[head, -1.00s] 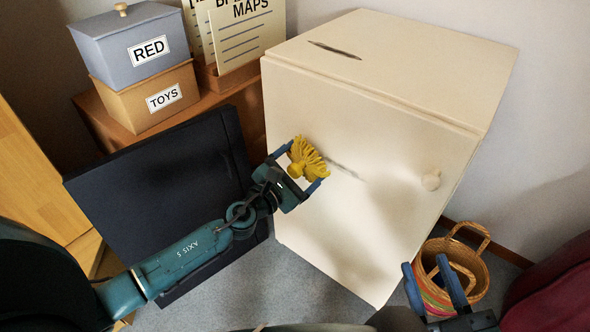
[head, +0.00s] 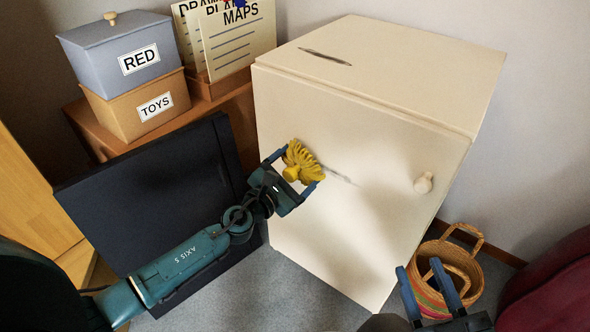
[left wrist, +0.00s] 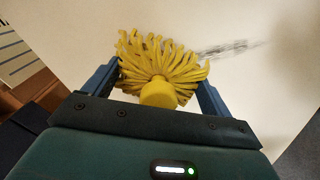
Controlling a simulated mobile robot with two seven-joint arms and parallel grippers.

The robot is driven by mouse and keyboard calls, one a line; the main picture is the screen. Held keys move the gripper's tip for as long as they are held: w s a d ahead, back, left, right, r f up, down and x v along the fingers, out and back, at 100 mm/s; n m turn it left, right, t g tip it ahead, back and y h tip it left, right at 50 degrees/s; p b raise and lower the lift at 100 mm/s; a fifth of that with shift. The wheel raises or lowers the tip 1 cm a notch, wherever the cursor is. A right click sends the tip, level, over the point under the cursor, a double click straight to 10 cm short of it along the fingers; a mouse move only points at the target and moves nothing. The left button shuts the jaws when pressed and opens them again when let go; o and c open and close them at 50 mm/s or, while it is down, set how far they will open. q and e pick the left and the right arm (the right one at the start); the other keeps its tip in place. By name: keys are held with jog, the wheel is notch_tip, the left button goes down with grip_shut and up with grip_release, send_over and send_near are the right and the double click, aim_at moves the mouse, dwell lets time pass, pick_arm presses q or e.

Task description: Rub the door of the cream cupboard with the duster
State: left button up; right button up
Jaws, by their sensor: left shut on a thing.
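My right gripper (head: 419,266) is open and empty, low at right.
Another dark mark (head: 325,57) is on the cupboard's top. A dark panel (head: 150,200) stands left of the cupboard. Boxes (head: 135,105) and folders (head: 235,40) sit on a wooden unit behind. A wicker basket (head: 462,268) is on the floor near my right gripper.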

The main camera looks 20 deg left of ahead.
pick_arm(q)
jog(key=shift+w+d, duration=0.25)
jog(key=shift+w, duration=0.45)
jog(key=shift+d, duration=0.1)
